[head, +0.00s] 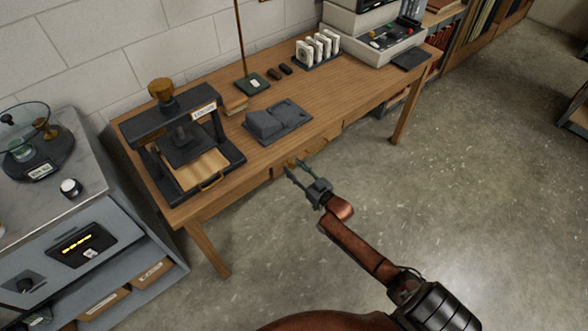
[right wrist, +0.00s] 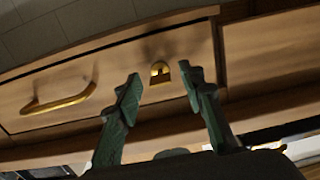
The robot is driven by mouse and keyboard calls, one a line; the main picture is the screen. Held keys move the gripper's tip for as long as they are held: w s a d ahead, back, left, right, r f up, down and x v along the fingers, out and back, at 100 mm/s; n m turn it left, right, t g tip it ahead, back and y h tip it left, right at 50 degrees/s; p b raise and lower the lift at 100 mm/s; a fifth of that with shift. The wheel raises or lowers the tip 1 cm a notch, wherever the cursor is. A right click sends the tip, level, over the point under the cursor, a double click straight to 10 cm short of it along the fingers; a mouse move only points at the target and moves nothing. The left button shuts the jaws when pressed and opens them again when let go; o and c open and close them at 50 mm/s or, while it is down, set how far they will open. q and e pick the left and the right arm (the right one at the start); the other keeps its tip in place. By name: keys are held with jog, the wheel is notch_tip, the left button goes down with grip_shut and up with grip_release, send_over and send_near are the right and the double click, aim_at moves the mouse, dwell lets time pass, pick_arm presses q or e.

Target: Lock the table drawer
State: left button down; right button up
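The wooden table (head: 345,100) has a drawer (right wrist: 110,68) in its front, with a brass pull handle (right wrist: 60,98) at its left. The drawer front looks flush with the table frame. A small brass lock fitting (right wrist: 160,72) sits near the drawer's right end; whether a key is in it is too small to tell. My right gripper (head: 296,170) is in front of the drawer. In the right wrist view its two green-grey fingers (right wrist: 160,92) are apart, one on each side of the lock fitting, with nothing between them. My left gripper is out of view.
A black press (head: 185,135) and a grey block on a base (head: 275,122) stand on the table. A scale device (head: 375,30) is at the far right end. A grey cabinet (head: 110,205) stands at left. The floor (head: 470,160) at right is clear.

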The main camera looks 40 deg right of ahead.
grip_shut()
dwell(0.4)
